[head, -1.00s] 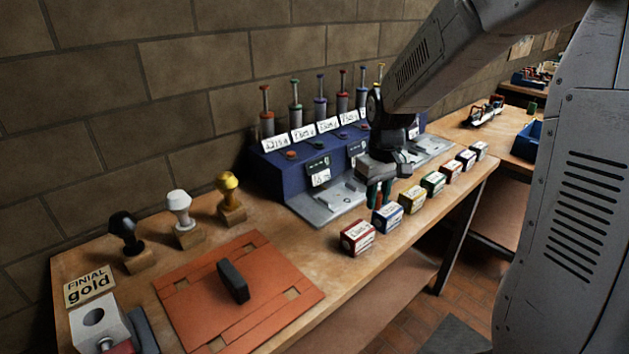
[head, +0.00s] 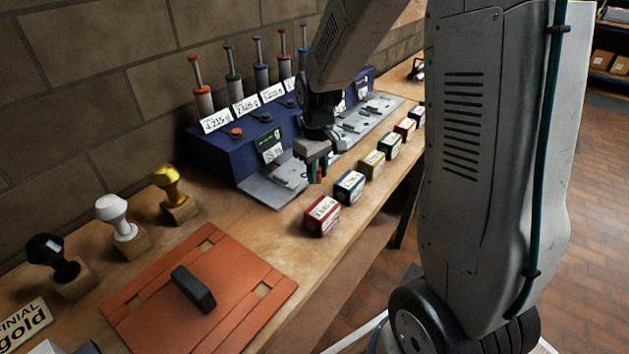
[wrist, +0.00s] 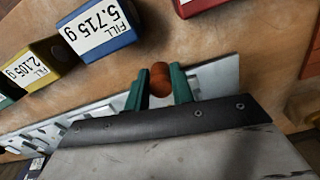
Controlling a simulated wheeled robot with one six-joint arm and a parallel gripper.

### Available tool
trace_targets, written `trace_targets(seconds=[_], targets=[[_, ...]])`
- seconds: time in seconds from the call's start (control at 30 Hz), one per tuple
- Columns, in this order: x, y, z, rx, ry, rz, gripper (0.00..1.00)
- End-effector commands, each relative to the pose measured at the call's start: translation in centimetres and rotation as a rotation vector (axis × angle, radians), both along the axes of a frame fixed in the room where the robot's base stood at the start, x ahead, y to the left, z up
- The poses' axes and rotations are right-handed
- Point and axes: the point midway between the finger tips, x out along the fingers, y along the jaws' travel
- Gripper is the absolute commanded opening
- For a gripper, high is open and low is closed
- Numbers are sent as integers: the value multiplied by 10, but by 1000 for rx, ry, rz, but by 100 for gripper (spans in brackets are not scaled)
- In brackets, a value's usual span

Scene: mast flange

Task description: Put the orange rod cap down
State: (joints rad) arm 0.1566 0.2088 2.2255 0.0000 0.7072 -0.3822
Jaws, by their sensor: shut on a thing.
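The orange rod cap (wrist: 159,79) is a small rounded orange-brown piece. My gripper (wrist: 160,88) is shut on it, with a green finger on each side in the wrist view. In the head view my gripper (head: 318,174) is over the front of the bench, beside the grey plate and behind the blue-labelled box. The cap (head: 318,178) shows only as a small orange-brown bit between the fingers. I cannot tell whether it touches the bench.
Labelled boxes, red (head: 322,216), blue (head: 349,187) and others, line the bench's front edge. The blue dispenser (head: 225,150) and grey plate (head: 270,190) lie behind. Finials and an orange board (head: 215,300) are at left. Bare wood shows between plate and red box.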

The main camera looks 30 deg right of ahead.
Motion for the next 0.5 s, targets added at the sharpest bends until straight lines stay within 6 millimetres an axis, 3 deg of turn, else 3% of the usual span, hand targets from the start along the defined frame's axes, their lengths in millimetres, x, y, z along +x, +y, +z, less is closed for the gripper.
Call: trace_targets(seconds=[0.3, 0.5], targets=[[-1, -1, -37, 1, 2, -2, 2], [0, -1, -37, 0, 0, -2, 2]])
